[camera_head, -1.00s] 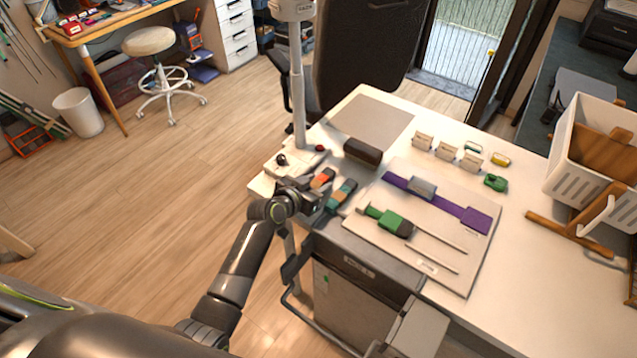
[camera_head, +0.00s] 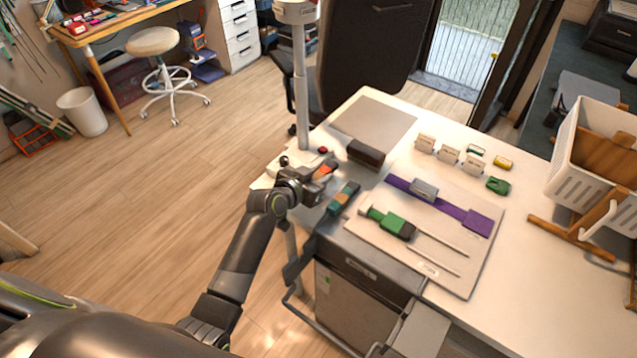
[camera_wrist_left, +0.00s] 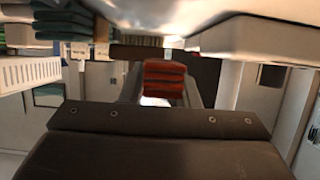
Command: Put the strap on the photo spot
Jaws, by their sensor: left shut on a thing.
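My left gripper (camera_head: 324,175) is at the left edge of the white table, shut on an orange-red folded strap (camera_head: 326,168). In the left wrist view the folded orange-red strap (camera_wrist_left: 164,80) sits between the two fingers. A flat grey square (camera_head: 374,118), which looks like the photo spot, lies bare at the far left of the table, beyond my gripper. A teal folded strap (camera_head: 343,198) lies just right of the gripper, near the table edge. My right gripper is not in view.
A dark brown block (camera_head: 366,153) stands between the gripper and the grey square. A pale board (camera_head: 455,265) with a purple strap and a green-handled tool is to the right. A grey post (camera_head: 299,90) rises at the left, and a white basket (camera_head: 570,150) stands far right.

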